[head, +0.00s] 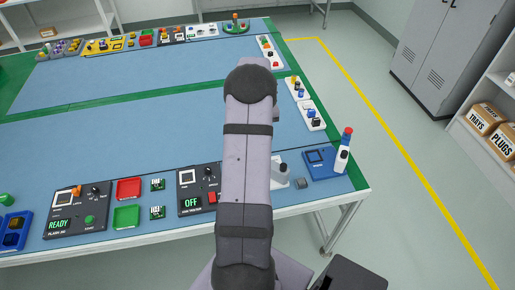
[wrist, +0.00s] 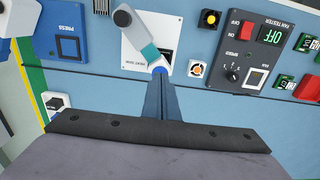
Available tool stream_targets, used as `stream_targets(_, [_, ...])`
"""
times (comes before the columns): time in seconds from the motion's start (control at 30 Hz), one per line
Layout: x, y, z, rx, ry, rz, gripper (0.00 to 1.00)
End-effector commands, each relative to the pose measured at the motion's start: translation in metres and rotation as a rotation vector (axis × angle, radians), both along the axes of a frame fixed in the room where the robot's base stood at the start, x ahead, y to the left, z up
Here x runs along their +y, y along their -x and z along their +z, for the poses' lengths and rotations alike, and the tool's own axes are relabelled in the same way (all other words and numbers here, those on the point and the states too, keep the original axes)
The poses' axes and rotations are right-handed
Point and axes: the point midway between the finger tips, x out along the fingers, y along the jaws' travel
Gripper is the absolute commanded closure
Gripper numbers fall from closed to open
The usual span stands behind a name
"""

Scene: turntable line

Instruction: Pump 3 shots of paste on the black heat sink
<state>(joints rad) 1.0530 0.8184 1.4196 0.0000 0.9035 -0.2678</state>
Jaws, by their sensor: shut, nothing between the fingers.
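The paste pump (wrist: 136,32) has a grey rounded top and a teal section, on a white plate (wrist: 133,62) with a dark square. In the head view, part of the pump (head: 283,169) shows just right of my arm. My gripper (wrist: 160,78) is shut and empty, its blue fingertips at the plate's edge in the wrist picture, close to the pump's teal end; I cannot tell whether they touch. A small dark block (head: 302,183), perhaps the black heat sink, sits on the table right of the pump. It is cut off at the wrist view's top edge (wrist: 101,6). My arm hides the gripper in the head view.
A blue press station (head: 320,162) with a white, red-topped lever stands right of the pump. The fan tester (head: 196,190) stands to the left, reading OFF. Small fans (wrist: 209,18) lie between pump and tester. The mid-table is clear.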

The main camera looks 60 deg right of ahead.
Motion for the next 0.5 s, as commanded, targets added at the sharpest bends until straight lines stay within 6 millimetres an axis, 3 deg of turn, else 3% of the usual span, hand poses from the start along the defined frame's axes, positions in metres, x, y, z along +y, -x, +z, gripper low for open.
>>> stream_targets(0.5, [0.0001, 0.0001, -0.0041, 0.000, 0.000, 0.000, 1.00])
